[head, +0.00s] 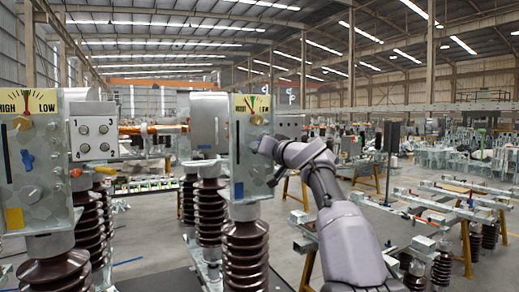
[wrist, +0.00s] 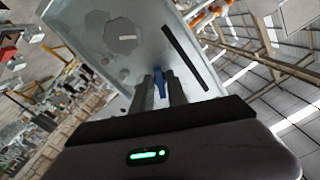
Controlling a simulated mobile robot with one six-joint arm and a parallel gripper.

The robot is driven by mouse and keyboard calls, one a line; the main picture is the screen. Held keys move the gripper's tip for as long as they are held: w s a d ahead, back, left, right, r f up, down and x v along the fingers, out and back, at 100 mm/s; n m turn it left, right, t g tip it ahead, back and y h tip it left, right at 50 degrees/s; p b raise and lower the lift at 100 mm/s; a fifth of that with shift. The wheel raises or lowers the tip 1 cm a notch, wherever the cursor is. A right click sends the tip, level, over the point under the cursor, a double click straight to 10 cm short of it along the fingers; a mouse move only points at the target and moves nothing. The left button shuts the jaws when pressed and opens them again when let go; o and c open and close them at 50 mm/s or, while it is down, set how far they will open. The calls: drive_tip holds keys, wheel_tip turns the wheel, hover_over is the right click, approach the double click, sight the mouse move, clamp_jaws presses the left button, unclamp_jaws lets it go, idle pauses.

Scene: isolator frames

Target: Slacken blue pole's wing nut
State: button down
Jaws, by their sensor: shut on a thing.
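The blue pole's grey plate box (head: 246,170) stands mid-picture in the head view on a brown ribbed insulator, with a blue patch (head: 239,191) low on it. Its yellow HIGH-LOW gauge (head: 251,106) has its needle near the middle. My gripper (head: 266,148) reaches the plate's right side from the right and hides the wing nut there. In the wrist view the blue wing nut (wrist: 158,70) sits between the two dark fingertips of my gripper (wrist: 161,80), which is shut on it. The plate (wrist: 92,22) fills the background, with a round grey bolt head and dark slot.
A similar pole box (head: 45,190) with a yellow patch and its own blue wing nut (head: 27,160) stands at the left. Low racks (head: 430,205) stand on the floor at right.

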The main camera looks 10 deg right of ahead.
drive_tip(key=c, duration=1.3)
unclamp_jaws()
drive_tip(key=b+v, duration=0.9)
drive_tip(key=v, duration=0.8)
drive_tip(key=shift+s, duration=0.15)
